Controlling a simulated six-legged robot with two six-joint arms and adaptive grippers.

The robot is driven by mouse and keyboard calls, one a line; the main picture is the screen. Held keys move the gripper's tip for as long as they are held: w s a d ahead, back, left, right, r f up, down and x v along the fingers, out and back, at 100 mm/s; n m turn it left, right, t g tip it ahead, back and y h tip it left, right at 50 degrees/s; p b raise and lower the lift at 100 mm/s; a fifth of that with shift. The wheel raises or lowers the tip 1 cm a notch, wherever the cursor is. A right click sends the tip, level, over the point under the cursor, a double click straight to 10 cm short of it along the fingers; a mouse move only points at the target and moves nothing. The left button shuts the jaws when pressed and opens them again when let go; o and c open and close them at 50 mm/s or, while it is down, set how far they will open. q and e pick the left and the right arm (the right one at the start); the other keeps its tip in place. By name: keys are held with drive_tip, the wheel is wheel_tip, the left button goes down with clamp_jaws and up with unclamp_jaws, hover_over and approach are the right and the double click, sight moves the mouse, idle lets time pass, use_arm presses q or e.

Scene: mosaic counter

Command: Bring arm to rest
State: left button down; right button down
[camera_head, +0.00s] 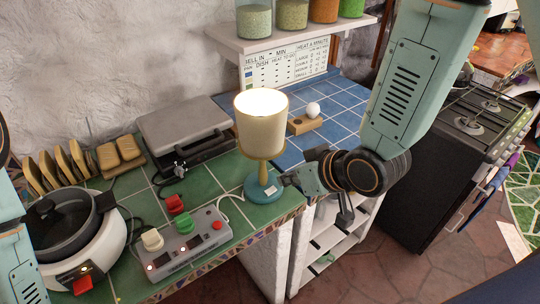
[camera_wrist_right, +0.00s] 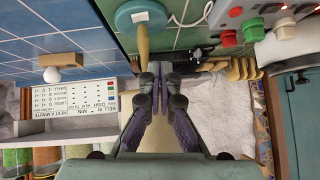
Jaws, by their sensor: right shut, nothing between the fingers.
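My right gripper (camera_head: 284,182) reaches in from the right at the counter's front edge, just right of the lit lamp's teal base. In the right wrist view its two fingers (camera_wrist_right: 160,75) are together with nothing between them. The lamp (camera_head: 261,128) has a glowing cream shade and stands upright on green tiles. In the right wrist view the lamp's teal base (camera_wrist_right: 141,17) and yellow stem show beyond the fingertips; the gripper hides part of the lamp. I cannot tell whether the gripper touches it. My left gripper is not in view; only part of my left arm shows.
A grey control box (camera_head: 187,242) with colored buttons sits left of the lamp, near a white cooker (camera_head: 82,241). A grey press (camera_head: 186,125) stands behind. A white ball on a wooden block (camera_head: 304,124) rests on blue tiles. A stove (camera_head: 470,125) stands right, beyond open floor.

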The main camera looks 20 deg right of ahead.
drive_tip(key=s+d+f+m+g+h+b, duration=0.1)
drive_tip(key=s+d+f+g+b, duration=0.1)
drive_tip(key=s+f+b, duration=0.3)
drive_tip(key=s+d+f+m+g+h+b, duration=0.1)
drive_tip(key=s+f+b, duration=0.4)
drive_tip(key=s+f, duration=0.7)
drive_tip(key=s+d+f+m+g+h+b, duration=0.1)
drive_tip(key=s+f+g+b, duration=0.4)
drive_tip(key=f, duration=1.5)
drive_tip(key=s+d+h+b, duration=0.1)
drive_tip(key=s+d, duration=0.1)
drive_tip(key=s, duration=0.2)
drive_tip(key=shift+f+m, duration=0.15)
drive_tip(key=shift+m, duration=0.25)
